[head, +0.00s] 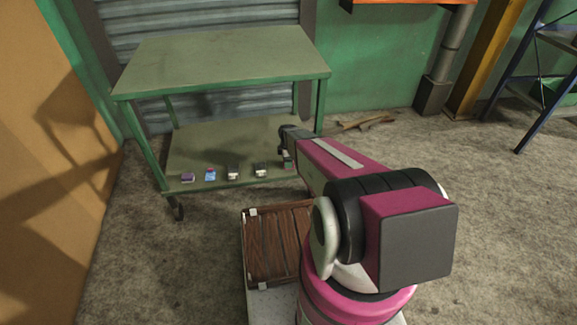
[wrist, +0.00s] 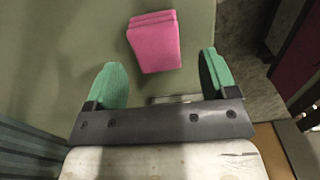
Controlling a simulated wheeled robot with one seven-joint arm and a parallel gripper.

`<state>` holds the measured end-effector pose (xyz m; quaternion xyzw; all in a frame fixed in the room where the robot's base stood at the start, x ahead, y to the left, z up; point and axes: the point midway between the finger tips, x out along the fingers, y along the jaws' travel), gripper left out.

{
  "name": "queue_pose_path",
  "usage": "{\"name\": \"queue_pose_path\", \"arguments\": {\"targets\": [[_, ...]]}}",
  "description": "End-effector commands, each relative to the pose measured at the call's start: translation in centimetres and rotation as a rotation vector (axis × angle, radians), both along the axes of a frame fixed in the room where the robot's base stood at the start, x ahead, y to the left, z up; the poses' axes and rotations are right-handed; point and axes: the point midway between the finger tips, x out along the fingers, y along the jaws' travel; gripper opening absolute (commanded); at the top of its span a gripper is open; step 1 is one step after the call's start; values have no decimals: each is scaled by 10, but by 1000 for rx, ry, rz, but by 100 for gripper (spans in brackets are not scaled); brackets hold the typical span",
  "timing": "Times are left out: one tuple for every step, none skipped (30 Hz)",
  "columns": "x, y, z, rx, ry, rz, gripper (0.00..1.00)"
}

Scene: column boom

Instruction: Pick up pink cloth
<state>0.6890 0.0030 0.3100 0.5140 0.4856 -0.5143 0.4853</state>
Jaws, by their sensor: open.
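A pink cloth (wrist: 154,42), folded into a thick block, lies on a grey-green surface in the wrist view. My gripper (wrist: 160,72) is open, with one green finger at the left and one at the right. The cloth is ahead of the gap between the fingers, nothing is gripped, and the height above it is hard to judge. In the head view my gripper (head: 287,160) is small, at the right end of the cart's lower shelf (head: 225,150). I cannot make out the cloth there; my arm may hide it.
The green cart's top (head: 225,60) stands above the lower shelf. Several small items, including a blue one (head: 210,175), line the shelf's front edge. A brown slatted crate (head: 275,245) is near my base. An orange panel (head: 50,170) stands at left. Floor at right is open.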

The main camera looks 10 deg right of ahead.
Motion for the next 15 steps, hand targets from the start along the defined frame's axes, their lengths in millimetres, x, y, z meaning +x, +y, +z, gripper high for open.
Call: {"name": "queue_pose_path", "arguments": {"targets": [[3,-1,-10,0,1,0,79],[3,-1,-14,0,1,0,79],[3,-1,-20,0,0,0,79],[3,-1,-23,0,0,0,79],[2,-1,-26,0,1,0,79],[2,-1,-29,0,0,0,79],[2,-1,-30,0,0,0,79],[2,-1,-30,0,0,0,79],[2,-1,-30,0,0,0,79],[1,-1,-30,0,0,0,79],[1,-1,-30,0,-1,0,79],[1,-1,-30,0,-1,0,79],[1,-1,-30,0,-1,0,79],[1,-1,-30,0,-1,0,69],[1,-1,-29,0,-1,0,56]]}}
